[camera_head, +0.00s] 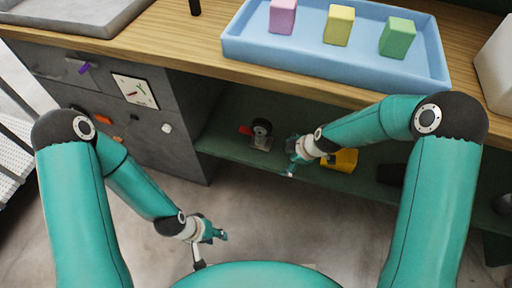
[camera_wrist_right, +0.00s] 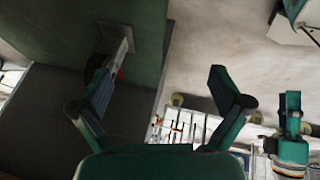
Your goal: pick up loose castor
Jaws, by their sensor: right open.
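The loose castor (camera_head: 261,133), with a black wheel, a metal plate and a red tab, sits on the green lower shelf under the counter. In the right wrist view the castor (camera_wrist_right: 120,42) is at upper left, its wheel partly hidden behind the left finger. My right gripper (camera_head: 293,160) is just right of the castor in the head view, apart from it. In the wrist view my right gripper (camera_wrist_right: 160,85) has its fingers wide apart with nothing between them. My left gripper (camera_head: 211,249) hangs low over the floor, its fingers apart and empty.
The green shelf (camera_head: 225,142) also holds a yellow bin (camera_head: 342,160) right of my right gripper. The wooden counter edge (camera_head: 300,86) overhangs the shelf. A grey drawer cabinet (camera_head: 180,140) stands left of it. A blue tray (camera_head: 300,52) with foam blocks rests on the counter.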

